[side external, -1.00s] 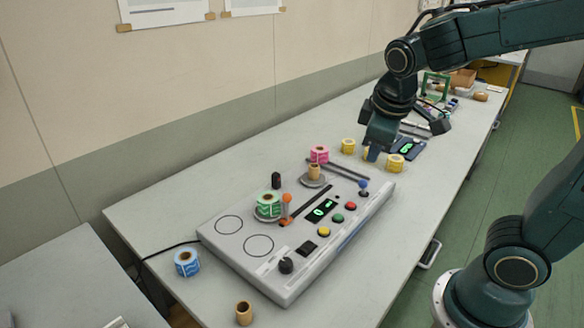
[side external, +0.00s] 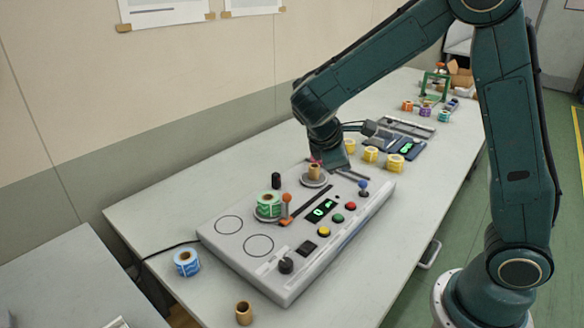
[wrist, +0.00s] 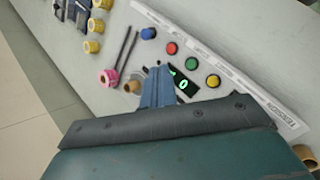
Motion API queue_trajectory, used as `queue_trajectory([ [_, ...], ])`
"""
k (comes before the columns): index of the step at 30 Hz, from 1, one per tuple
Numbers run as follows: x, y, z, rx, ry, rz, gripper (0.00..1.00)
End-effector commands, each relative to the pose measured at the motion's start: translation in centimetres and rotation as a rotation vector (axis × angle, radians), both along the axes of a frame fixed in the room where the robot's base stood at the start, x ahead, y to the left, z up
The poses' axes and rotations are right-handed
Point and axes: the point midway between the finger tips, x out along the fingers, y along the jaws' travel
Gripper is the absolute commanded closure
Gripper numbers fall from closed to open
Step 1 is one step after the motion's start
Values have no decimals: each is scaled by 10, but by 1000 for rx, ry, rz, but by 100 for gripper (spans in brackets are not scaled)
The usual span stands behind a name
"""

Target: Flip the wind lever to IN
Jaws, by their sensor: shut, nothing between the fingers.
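The rewinder (side external: 222,255) is a light grey box on the bench. The orange lever is hidden in the wrist view.
Red (side external: 351,205), green (side external: 338,218) and yellow (side external: 324,232) buttons line the panel. A spindle with a tan core (side external: 314,172) and a partly hidden pink roll (wrist: 109,77) are near my gripper. Several yellow rolls (side external: 396,163) stand behind. A blue roll (side external: 187,263) stands at front left.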

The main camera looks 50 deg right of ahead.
Motion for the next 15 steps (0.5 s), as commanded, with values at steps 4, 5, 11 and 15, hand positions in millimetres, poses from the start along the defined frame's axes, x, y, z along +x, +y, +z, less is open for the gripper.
queue_trajectory([
  [4,9,-2,-16,-65,87,52,100],
  [5,11,-3,-19,-78,105,61,100],
  [11,20,-5,-39,-162,222,129,100],
  [15,25,-6,-53,-221,309,175,100],
])
